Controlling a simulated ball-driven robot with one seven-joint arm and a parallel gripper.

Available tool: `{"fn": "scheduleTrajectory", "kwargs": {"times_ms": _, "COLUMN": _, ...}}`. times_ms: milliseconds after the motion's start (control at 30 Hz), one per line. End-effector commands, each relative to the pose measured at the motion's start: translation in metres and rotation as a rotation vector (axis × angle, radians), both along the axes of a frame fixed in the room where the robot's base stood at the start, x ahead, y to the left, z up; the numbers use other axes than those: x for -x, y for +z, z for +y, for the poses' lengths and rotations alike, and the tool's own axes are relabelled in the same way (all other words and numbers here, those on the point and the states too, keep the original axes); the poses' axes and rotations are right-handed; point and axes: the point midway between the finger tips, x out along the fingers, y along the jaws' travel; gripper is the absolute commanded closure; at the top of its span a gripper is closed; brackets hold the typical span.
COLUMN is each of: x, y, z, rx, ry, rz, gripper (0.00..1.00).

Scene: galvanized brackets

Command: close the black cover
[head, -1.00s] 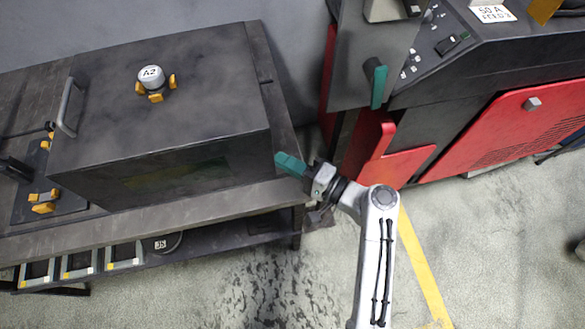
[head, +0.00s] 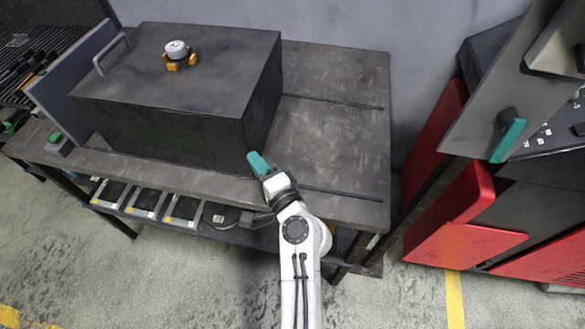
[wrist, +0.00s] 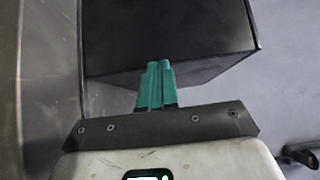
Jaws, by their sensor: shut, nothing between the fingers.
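The black cover (head: 180,80) is a large box-shaped hood on the workbench, with a grey handle (head: 112,54) at its upper left. Its left end stands against or very near a grey upright panel (head: 62,95); I cannot tell if they touch. My gripper (head: 257,163), with teal fingers, is shut and empty beside the cover's right end, low by the front corner. The wrist view shows the shut fingers (wrist: 158,72) pointing at the cover's dark face (wrist: 170,35); contact is not clear. The cover hides what is under it.
The bench top (head: 335,130) right of the cover is bare, with two dark rails. A white knob with orange clamps (head: 178,55) sits on the cover. A red and black machine (head: 465,215) stands to the right. Trays (head: 145,200) lie on the shelf below.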

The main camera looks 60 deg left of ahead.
Motion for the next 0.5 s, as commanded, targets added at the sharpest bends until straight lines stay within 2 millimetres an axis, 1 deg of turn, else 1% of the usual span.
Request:
{"fn": "scheduleTrajectory", "kwargs": {"times_ms": 33, "x": 0.013, "y": 0.002, "z": 0.011, "rx": -0.002, "ry": 0.005, "rz": -0.004, "gripper": 1.00}}
{"fn": "scheduleTrajectory", "kwargs": {"times_ms": 200, "x": 0.044, "y": 0.002, "z": 0.038, "rx": -0.003, "ry": 0.004, "rz": -0.002, "gripper": 1.00}}
{"fn": "scheduleTrajectory", "kwargs": {"times_ms": 300, "x": 0.059, "y": 0.002, "z": 0.051, "rx": -0.002, "ry": 0.003, "rz": -0.002, "gripper": 1.00}}
{"fn": "scheduleTrajectory", "kwargs": {"times_ms": 500, "x": 0.079, "y": 0.002, "z": 0.069, "rx": -0.002, "ry": 0.000, "rz": -0.002, "gripper": 1.00}}
